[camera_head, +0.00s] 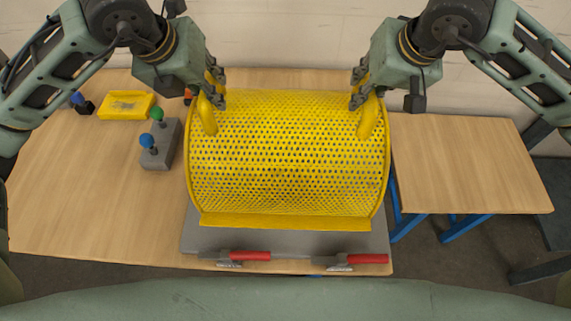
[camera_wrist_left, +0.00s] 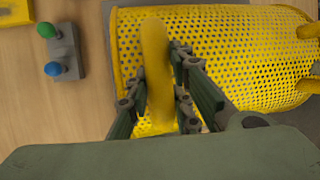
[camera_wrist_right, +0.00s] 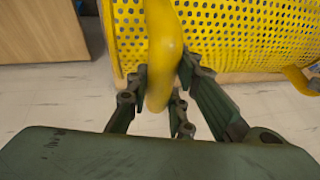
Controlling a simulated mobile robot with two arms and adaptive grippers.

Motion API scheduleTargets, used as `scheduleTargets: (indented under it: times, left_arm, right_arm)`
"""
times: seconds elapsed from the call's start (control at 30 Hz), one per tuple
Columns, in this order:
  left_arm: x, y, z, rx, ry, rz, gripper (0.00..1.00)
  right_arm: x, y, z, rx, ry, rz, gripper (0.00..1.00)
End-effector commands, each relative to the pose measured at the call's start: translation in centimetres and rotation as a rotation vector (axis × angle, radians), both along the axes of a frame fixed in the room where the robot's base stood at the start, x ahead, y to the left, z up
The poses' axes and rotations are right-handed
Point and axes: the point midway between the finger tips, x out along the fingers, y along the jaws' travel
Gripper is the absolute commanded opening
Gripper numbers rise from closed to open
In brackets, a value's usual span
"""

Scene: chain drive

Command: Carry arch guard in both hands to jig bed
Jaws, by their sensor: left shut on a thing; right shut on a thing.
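The arch guard (camera_head: 290,160) is a yellow perforated curved cover with a handle at each end. My left gripper (camera_head: 217,98) is shut on its left handle (camera_head: 207,116), which also shows between the fingers in the left wrist view (camera_wrist_left: 157,75). My right gripper (camera_head: 360,97) is shut on its right handle (camera_head: 368,118), also seen in the right wrist view (camera_wrist_right: 163,50). The jig bed, seemingly the grey plate (camera_head: 290,243), lies below the guard at the table's front. The guard covers most of it; I cannot tell whether they touch.
Two red-handled clamps (camera_head: 245,255) (camera_head: 360,259) sit along the plate's front edge. A grey block with green and blue knobs (camera_head: 160,147) stands left of the guard. A yellow tray (camera_head: 127,105) is at the back left. A separate wooden table (camera_head: 465,165) on the right is bare.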

Motion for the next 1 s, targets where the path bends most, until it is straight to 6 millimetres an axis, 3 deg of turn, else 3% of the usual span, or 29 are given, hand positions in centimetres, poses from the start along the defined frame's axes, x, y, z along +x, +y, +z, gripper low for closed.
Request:
scheduleTargets:
  times: [0.47, 1.0]
  left_arm:
    - [0.2, 0.3, -0.1, 0.002, -0.005, 0.013, 0.00]
    - [0.2, 0.3, -2.4, 0.002, -0.005, 0.013, 0.00]
  right_arm:
    - [0.2, -0.3, -0.1, -0.002, -0.005, -0.013, 0.00]
    - [0.2, -0.3, -2.4, -0.002, -0.005, -0.013, 0.00]
